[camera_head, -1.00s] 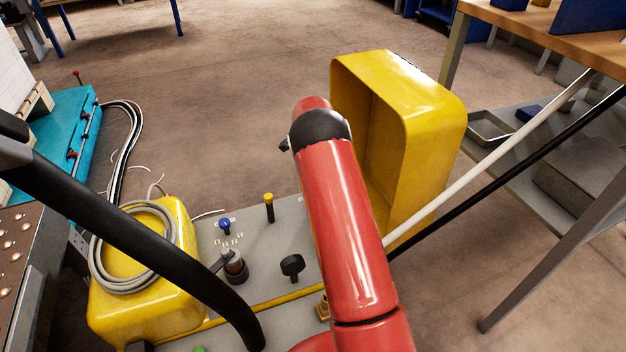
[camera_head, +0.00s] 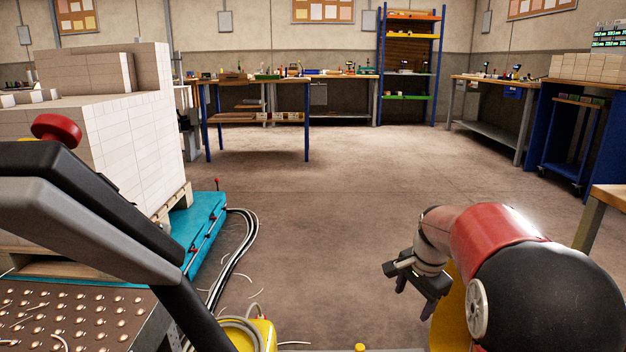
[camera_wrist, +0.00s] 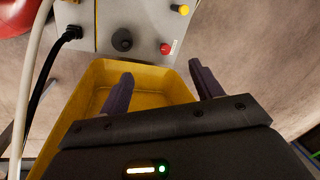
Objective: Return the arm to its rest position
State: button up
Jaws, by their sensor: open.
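My red arm is at the lower right of the head view, bent, with my gripper (camera_head: 415,300) hanging from its end and pointing down over the floor side of my base. In the wrist view my gripper (camera_wrist: 160,90) shows two dark fingers spread apart with nothing between them. Below the fingers is a yellow bin (camera_wrist: 150,82), open and empty as far as it shows. In the head view the yellow bin (camera_head: 447,312) is mostly hidden behind my arm.
At left, stacked white reams (camera_head: 130,130) stand on a pallet over a teal platform (camera_head: 203,225). A studded table (camera_head: 75,318) is at lower left. Cables (camera_head: 240,255) lie on the floor. Workbenches (camera_head: 255,82) and a blue shelf rack (camera_head: 408,65) stand at the back. The middle floor is clear.

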jog(key=s+a+r+n+t+p, duration=0.1)
jog(key=s+a+r+n, duration=0.15)
jog(key=s+r, duration=0.35)
jog(key=s+a+r+n+t+p, duration=0.1)
jog(key=s+a+r+n+p, duration=0.2)
jog(key=s, duration=0.5)
jog(key=s+a+r+n+t+p, duration=0.1)
jog(key=s+n, duration=0.5)
jog(key=s, duration=0.7)
jog(key=shift+s+a+r+n+h, duration=0.15)
jog(key=shift+s+r+n+h, duration=0.2)
jog(key=shift+r, duration=0.25)
